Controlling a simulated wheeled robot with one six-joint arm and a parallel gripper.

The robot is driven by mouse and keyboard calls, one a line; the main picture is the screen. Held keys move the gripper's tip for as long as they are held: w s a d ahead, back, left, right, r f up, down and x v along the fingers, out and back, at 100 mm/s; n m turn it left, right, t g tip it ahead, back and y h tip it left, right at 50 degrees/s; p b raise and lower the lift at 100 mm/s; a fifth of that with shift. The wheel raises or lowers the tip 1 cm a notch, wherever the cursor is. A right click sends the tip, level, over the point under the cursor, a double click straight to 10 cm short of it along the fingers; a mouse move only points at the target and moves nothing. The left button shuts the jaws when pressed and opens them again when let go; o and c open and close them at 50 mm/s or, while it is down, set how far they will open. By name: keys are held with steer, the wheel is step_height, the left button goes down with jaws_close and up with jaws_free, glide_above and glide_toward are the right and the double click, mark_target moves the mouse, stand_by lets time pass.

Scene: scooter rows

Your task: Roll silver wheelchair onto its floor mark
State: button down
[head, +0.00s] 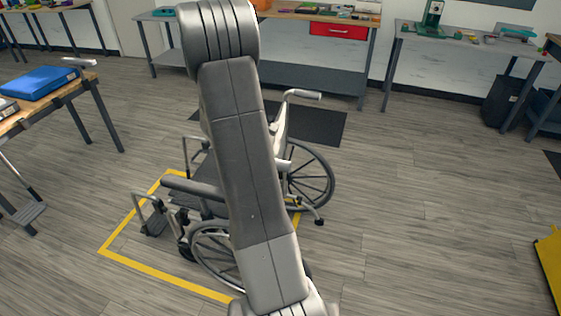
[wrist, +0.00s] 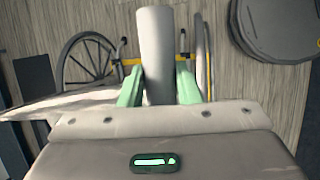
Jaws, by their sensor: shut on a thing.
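The silver wheelchair (head: 192,187) stands upright on the floor in the head view, facing left, partly hidden behind my arm. Its footrests and seat lie over the floor mark, a yellow outline (head: 160,272). Its far large wheel and a small rear wheel reach past the outline's right side. One push handle sticks up at the back. In the wrist view the green fingers of my gripper (wrist: 158,84) are shut on a grey rod-like part of the wheelchair (wrist: 155,45), apparently a handle. My gripper is hidden in the head view.
A dark mat (head: 318,124) lies behind the wheelchair. Workbenches (head: 460,40) line the back wall, and a table with a blue case (head: 40,82) stands at the left. A yellow object (head: 551,262) is at the right edge. The floor right of the wheelchair is clear.

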steer(key=w+a+p, duration=0.1)
steer(key=w+a, duration=0.1)
steer(key=a, duration=0.7)
steer(key=w+a+p, duration=0.1)
steer(key=w+a, duration=0.2)
steer(key=a, duration=0.6)
steer(key=shift+w, duration=0.1)
steer(key=c, duration=1.1)
jaws_free()
steer(key=shift+o, duration=0.2)
steer(key=w+b+v, duration=0.1)
steer(key=v, duration=1.2)
steer(key=shift+s+a+r, duration=0.15)
steer(key=shift+s+r, duration=0.2)
steer(key=shift+s, duration=0.15)
steer(key=s+p+x, duration=0.1)
steer(key=x, duration=1.3)
steer(key=shift+w+d, duration=0.25)
steer(key=shift+w, duration=0.1)
